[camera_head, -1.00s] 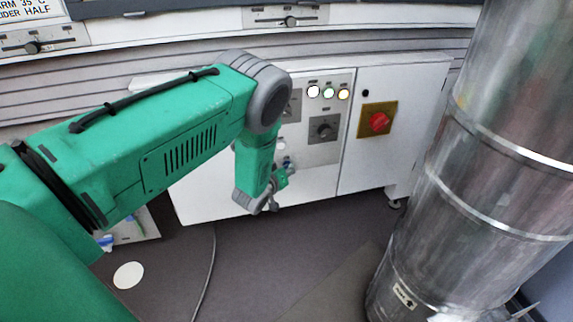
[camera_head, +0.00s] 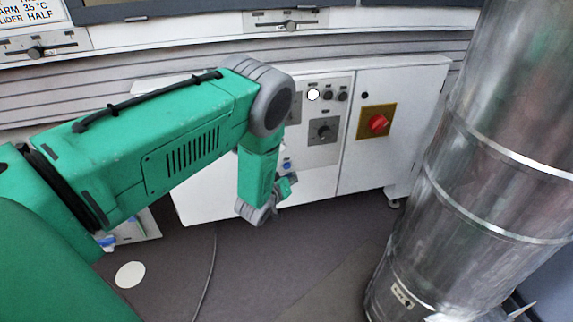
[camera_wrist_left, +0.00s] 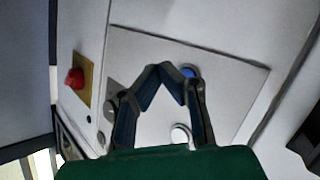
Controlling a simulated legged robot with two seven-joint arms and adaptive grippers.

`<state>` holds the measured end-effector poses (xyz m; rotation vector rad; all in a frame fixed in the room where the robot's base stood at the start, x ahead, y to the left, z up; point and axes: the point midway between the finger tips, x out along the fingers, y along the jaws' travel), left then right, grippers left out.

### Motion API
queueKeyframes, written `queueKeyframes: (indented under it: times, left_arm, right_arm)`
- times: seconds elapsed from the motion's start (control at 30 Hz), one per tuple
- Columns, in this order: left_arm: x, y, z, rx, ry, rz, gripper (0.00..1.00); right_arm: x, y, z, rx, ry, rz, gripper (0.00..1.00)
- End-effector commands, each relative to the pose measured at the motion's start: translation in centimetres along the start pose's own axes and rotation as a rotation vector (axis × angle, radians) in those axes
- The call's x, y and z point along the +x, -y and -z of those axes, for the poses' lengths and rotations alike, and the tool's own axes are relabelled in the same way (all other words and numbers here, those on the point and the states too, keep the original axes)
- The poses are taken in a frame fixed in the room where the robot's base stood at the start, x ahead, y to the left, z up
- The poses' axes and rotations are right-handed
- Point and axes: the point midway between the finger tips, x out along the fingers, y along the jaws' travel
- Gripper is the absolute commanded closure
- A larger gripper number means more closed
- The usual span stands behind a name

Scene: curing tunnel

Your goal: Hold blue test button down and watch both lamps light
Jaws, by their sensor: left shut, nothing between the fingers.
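The blue test button (camera_head: 287,165) shows on the grey panel just above my left gripper (camera_head: 288,185). In the left wrist view the blue button (camera_wrist_left: 191,71) sits just beyond and to the right of my shut, empty fingertips (camera_wrist_left: 166,70). The fingertips look apart from it, but I cannot tell the depth gap. In the head view the left lamp (camera_head: 313,94) of the row is bright white. The middle lamp (camera_head: 328,94) and right lamp (camera_head: 343,96) are dark. My right gripper is not in view.
A red rotary switch on a yellow plate (camera_head: 364,121) is right of the panel. A black knob (camera_head: 323,131) is below the lamps. A white button (camera_wrist_left: 180,133) is near my fingers. A large metal duct (camera_head: 480,170) stands at the right.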

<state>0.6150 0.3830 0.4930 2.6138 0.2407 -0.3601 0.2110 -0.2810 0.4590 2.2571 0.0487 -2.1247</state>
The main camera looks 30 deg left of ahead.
Motion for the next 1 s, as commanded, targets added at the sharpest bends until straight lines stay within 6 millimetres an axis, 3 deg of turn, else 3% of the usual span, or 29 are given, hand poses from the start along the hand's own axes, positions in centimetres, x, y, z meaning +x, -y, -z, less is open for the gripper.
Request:
queueKeyframes:
  times: [0.37,0.87,1.0]
  left_arm:
    - [-2.4,-1.8,-1.6,0.001,0.0,0.0,1.0]
    - [-2.4,-1.7,-1.7,0.001,0.0,0.001,1.0]
    - [-4.0,-1.2,-3.3,0.037,0.075,0.041,1.0]
  right_arm:
    - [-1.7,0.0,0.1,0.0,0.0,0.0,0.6]
    - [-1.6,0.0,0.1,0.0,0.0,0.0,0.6]
    - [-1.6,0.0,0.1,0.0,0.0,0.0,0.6]
